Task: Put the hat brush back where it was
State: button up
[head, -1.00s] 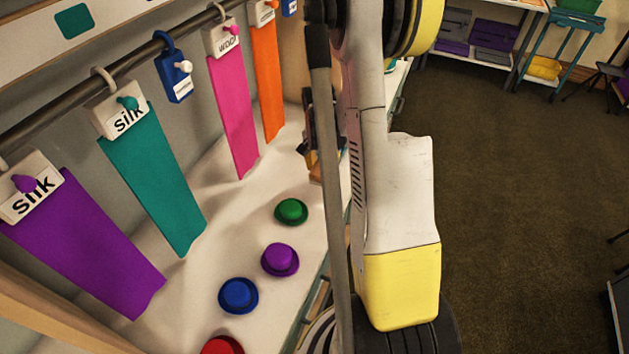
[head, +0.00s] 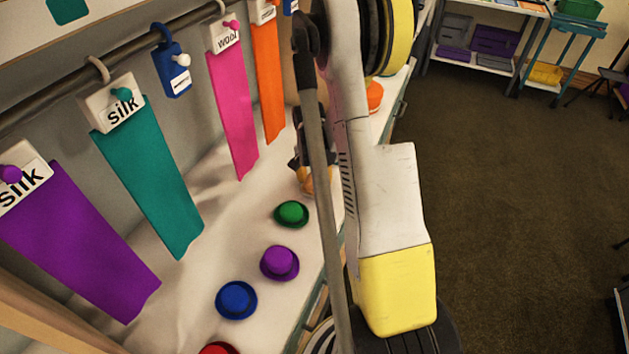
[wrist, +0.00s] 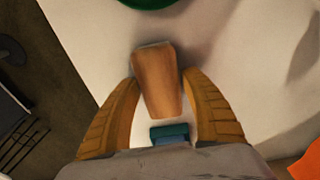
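The hat brush shows in the wrist view as a brown wooden block (wrist: 158,82), upright in the picture between the two fingers. My gripper (wrist: 160,78) has orange-brown fingers, with one tip against each long side of the wood, so it looks shut on the brush. A small teal piece (wrist: 169,133) sits by the palm; I cannot tell whether it belongs to the brush. In the head view my gripper (head: 304,178) is low over the white counter (head: 225,205), behind the green hat (head: 291,214). My arm partly covers it, and the brush is not clear there.
A purple hat (head: 279,263), a blue hat (head: 236,300) and a red hat (head: 218,349) line the counter. An orange hat (head: 374,95) is behind my arm. Purple (head: 80,235), teal (head: 150,175), pink (head: 235,115) and orange (head: 267,80) cloth strips hang from a rail.

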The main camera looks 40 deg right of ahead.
aim_at(312, 181)
jog(key=shift+o, duration=0.2)
jog(key=shift+r, duration=0.1)
notch_tip(312, 181, up, 12)
jog(key=a+p, duration=0.2)
jog(key=p, duration=0.2)
jog(key=s+a+r+n+t, duration=0.25)
jog(key=a+r+n, duration=0.35)
jog(key=a+r, duration=0.65)
jog(key=s+a+r+n+t, duration=0.2)
jog(key=s+a+n, duration=0.1)
jog(key=a, duration=0.4)
jog(key=s+a+r+n+t+y, duration=0.1)
jog(key=s+a+r+n+t, duration=0.1)
jog(key=s+a, duration=0.4)
jog(key=a+r+n, duration=0.1)
jog(key=n, duration=0.1)
jog(key=shift+a+n, duration=0.3)
jog(key=shift+a, duration=0.1)
jog(key=shift+s, duration=0.1)
notch_tip(312, 181, down, 2)
jog(key=shift+f+b, duration=0.1)
jog(key=shift+b, duration=0.9)
